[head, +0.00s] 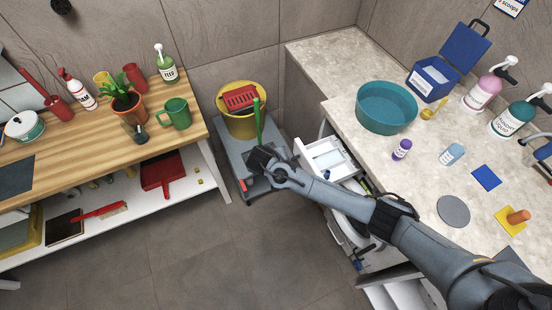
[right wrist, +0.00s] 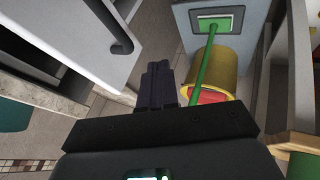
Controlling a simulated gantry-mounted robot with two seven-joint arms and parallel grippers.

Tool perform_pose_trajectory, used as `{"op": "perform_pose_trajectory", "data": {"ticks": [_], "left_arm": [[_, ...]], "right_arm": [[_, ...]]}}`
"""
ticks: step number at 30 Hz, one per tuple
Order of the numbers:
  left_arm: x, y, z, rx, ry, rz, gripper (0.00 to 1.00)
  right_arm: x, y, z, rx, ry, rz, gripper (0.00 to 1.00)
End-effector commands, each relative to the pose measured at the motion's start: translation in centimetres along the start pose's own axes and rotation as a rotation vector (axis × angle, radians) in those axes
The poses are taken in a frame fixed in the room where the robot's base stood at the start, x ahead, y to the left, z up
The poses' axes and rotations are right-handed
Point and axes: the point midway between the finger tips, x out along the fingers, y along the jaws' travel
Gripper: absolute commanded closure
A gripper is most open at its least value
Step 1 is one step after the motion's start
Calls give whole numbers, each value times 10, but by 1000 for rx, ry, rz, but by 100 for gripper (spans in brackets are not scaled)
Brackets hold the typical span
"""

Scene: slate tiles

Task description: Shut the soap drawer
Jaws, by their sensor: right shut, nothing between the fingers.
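The soap drawer (head: 328,158) is a white tray pulled out from under the counter's front, with a pale blue compartment inside. My right gripper (head: 260,160) is to the left of the drawer in the head view, apart from it, above the grey trolley. Its fingers are shut and empty, and they show side by side in the right wrist view (right wrist: 158,80). In that view, a white front with a dark handle (right wrist: 110,28), which looks like the drawer's, is left of the fingers with a gap between. My left gripper is in neither view.
The grey trolley (head: 233,160) carries a yellow bucket (head: 235,123) and a green-handled tool. The counter (head: 350,60) holds a teal basin (head: 386,108) and bottles. A wooden bench (head: 80,135) stands at left. The floor (head: 200,265) in front is clear.

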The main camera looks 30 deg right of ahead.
Motion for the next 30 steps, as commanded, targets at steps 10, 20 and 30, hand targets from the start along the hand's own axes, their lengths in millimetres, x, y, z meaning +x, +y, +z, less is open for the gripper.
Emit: {"op": "perform_pose_trajectory", "data": {"ticks": [10,20,30], "left_arm": [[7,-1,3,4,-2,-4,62],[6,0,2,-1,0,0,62],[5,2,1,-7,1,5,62]], "right_arm": [[43,20,0,1,-1,-1,100],[51,35,0,0,-1,-2,100],[51,37,0,0,-1,-1,100]]}}
